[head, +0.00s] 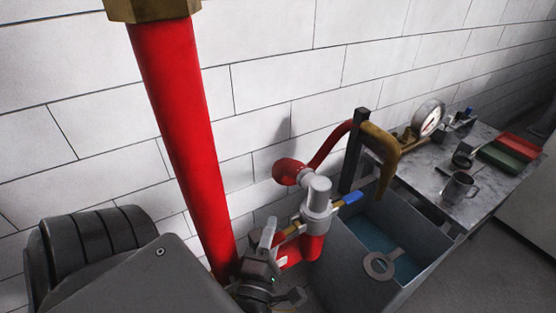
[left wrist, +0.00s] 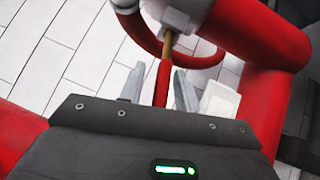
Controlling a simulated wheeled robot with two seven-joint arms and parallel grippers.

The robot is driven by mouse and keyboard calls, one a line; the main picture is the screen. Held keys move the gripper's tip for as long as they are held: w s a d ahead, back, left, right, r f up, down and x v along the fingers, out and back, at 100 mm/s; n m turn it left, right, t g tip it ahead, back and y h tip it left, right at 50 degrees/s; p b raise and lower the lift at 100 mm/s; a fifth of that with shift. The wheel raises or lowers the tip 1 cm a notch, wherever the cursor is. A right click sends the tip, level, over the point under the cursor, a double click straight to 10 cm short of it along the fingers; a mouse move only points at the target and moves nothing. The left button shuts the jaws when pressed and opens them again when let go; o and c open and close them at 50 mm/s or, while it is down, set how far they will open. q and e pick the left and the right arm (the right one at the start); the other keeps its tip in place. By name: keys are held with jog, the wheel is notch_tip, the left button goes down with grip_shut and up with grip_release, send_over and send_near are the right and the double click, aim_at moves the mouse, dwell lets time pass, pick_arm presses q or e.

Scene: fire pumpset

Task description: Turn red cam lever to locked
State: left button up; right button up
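The red cam lever (left wrist: 162,84) shows in the left wrist view as a red grip on a brass-coloured stem. The stem runs up to a grey fitting (left wrist: 180,12). My left gripper (left wrist: 158,88) has its two grey fingers apart, one on each side of the red grip. A gap shows on both sides, so the fingers do not appear to close on it. In the head view my left gripper (head: 281,267) is low in the middle, beside the grey coupling (head: 317,198). The lever is hard to tell from the red pipework there. My right gripper is not in view.
A thick red pipe (head: 180,130) stands left of the coupling. A blue-handled valve (head: 348,199) and a grey water tank (head: 390,290) are to the right.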

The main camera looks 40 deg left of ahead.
aim_at(277, 240)
pick_arm(q)
jog(key=shift+c, duration=0.8)
grip_shut()
jog(key=f+n+y+b, duration=0.1)
jog(key=b, duration=0.2)
jog(key=f+n+t+y+b, duration=0.1)
jog(key=n+b, duration=0.1)
jog(key=b, duration=0.1)
jog(key=w+f+n+y+b, duration=0.1)
jog(key=n+b, duration=0.1)
jog(key=b, duration=0.2)
jog(key=shift+d+t+y, duration=0.2)
jog(key=shift+t+y, duration=0.1)
jog(key=shift+y, duration=0.1)
jog(key=shift+w+r+n+y+b, duration=0.1)
jog(key=shift+r+n+y+b, duration=0.15)
jog(key=shift+n+y+b, duration=0.2)
